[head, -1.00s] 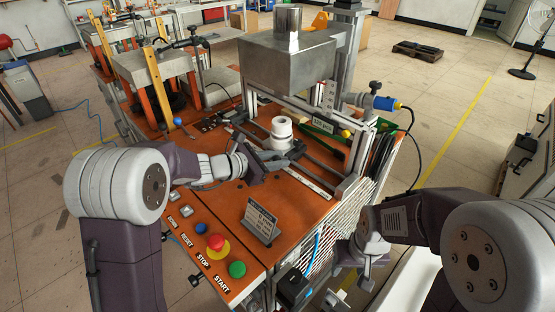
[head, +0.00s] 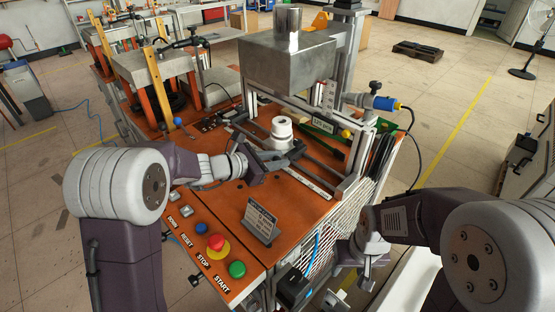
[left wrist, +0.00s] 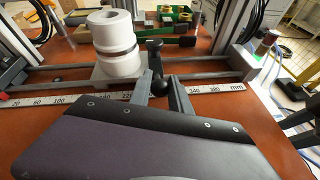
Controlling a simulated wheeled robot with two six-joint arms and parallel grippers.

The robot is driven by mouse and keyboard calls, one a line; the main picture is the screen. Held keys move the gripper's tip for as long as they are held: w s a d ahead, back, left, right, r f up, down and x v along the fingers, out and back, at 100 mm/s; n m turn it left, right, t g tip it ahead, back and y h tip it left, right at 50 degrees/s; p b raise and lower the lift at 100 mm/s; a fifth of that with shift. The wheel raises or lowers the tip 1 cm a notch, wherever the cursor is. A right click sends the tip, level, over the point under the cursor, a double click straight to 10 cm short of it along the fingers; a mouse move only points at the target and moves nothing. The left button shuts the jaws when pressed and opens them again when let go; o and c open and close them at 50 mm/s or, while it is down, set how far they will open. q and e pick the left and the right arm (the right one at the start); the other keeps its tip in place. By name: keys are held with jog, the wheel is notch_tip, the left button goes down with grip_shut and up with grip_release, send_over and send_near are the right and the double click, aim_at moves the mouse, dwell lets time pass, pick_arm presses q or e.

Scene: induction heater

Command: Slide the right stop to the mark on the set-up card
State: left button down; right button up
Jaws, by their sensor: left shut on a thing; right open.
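In the head view my left gripper (head: 262,164) is low over the orange table, in front of the white cylinder (head: 282,128); the stop is largely hidden there. The set-up card (head: 260,221) stands near the front edge; its writing is too small to read. My right gripper (head: 338,300) is open, low outside the table.
A large metal block (head: 287,62) hangs above the cylinder. The front panel has a red stop button (head: 215,243) and a green start button (head: 237,269). Metal uprights and a blue-yellow connector (head: 386,103) stand at the right. The orange top between card and scale is clear.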

pick_arm(q)
jog(key=shift+s+d+f+b, duration=0.4)
jog(key=shift+s+d+b, duration=0.4)
jog(key=shift+b, duration=0.4)
jog(key=s+d+b, duration=0.1)
jog(key=s+d, duration=0.1)
jog(key=shift+s+d+r+b, duration=0.3)
jog(key=shift+s+d+b, duration=0.05)
jog(key=shift+s+d, duration=0.05)
jog(key=shift+a, duration=0.1)
jog(key=c, duration=1.2)
grip_release()
jog(key=shift+r, duration=0.1)
jog(key=shift+c, duration=0.2)
jog(key=p+v, duration=0.1)
jog(key=v, duration=0.7)
jog(key=shift+a+r+p, duration=0.15)
jog(key=shift+r+p, duration=0.05)
jog(key=shift+p, duration=0.15)
jog(key=shift+s+a, duration=0.15)
jog(key=shift+s, duration=0.1)
